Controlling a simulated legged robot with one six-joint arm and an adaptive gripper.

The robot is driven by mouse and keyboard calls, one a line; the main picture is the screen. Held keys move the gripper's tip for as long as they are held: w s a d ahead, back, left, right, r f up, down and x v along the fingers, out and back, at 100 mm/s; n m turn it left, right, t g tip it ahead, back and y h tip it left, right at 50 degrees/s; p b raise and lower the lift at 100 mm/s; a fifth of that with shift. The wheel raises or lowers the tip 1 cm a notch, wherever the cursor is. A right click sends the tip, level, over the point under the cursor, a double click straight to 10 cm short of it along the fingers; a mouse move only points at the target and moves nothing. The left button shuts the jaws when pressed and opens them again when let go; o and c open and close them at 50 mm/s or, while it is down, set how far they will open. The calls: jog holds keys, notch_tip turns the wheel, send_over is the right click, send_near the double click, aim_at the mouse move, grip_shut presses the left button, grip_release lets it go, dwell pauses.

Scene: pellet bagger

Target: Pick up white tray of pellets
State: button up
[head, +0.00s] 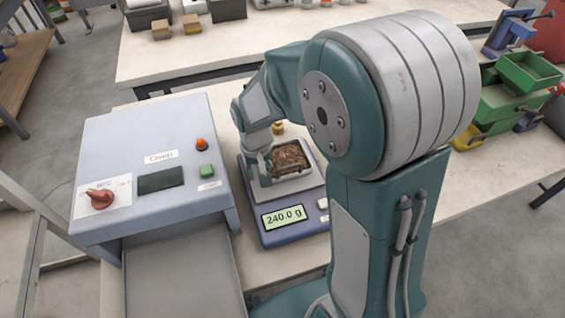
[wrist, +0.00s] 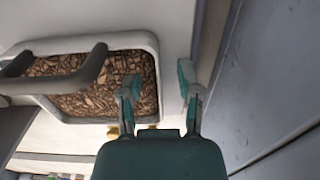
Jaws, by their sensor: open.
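The white tray (head: 291,176) of brown pellets sits on the pan of a scale (head: 267,237) in the head view, partly hidden by my arm. In the wrist view the tray (wrist: 150,43) lies at left, with a dark grey handle-like bar (wrist: 85,72) across it. My gripper (head: 260,170) is at the tray's left side in the head view. In the wrist view my gripper (wrist: 158,80) is open and empty. One finger appears over the pellets and the other outside the tray, with the rim between them. I cannot tell their height against the rim.
A grey oven-like box (head: 150,150) with a red knob stands close left of the scale. The scale display reads 240.0 g. Green bins (head: 528,70) stand at the right. A small yellow-brass piece (head: 277,127) is behind the tray.

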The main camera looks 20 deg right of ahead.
grip_shut()
